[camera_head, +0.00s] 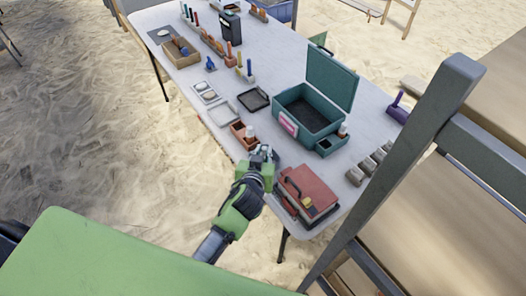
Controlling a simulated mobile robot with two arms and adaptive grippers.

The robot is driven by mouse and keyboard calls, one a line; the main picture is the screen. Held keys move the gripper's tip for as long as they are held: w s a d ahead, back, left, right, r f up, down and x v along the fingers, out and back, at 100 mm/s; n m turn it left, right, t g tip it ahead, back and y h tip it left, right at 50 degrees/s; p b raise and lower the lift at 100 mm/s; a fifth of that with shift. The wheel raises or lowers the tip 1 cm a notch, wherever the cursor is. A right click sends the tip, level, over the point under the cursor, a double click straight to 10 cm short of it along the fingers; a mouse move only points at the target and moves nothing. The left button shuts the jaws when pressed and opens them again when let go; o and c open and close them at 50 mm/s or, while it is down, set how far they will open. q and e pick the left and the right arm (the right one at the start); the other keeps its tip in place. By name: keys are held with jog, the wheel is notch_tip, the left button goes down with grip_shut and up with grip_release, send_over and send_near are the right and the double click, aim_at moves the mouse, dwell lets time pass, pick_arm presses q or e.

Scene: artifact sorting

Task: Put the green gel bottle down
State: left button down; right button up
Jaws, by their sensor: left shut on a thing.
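My left gripper (263,154) is over the near edge of the white table (205,65), beside the red-brown box (238,130). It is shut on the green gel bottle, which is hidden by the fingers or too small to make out. Whether the bottle touches the table I cannot tell. A white-topped bottle (250,132) stands at the red-brown box, just beyond the gripper. My right gripper is not in view.
An open teal case (293,95) with a small teal box (331,145) stands right of the gripper. A red case (309,188) lies near the table's front edge. A black tray (254,99) and a pale tray (222,113) lie beyond.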

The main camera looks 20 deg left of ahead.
pick_arm(q)
jog(key=c, duration=2.1)
grip_release()
jog(key=shift+f, duration=0.1)
jog(key=shift+o, duration=0.6)
jog(key=shift+w+a+f, duration=0.1)
jog(key=shift+a, duration=0.05)
jog(key=shift+r, duration=0.3)
jog(key=v, duration=1.2)
jog(key=shift+b, duration=0.4)
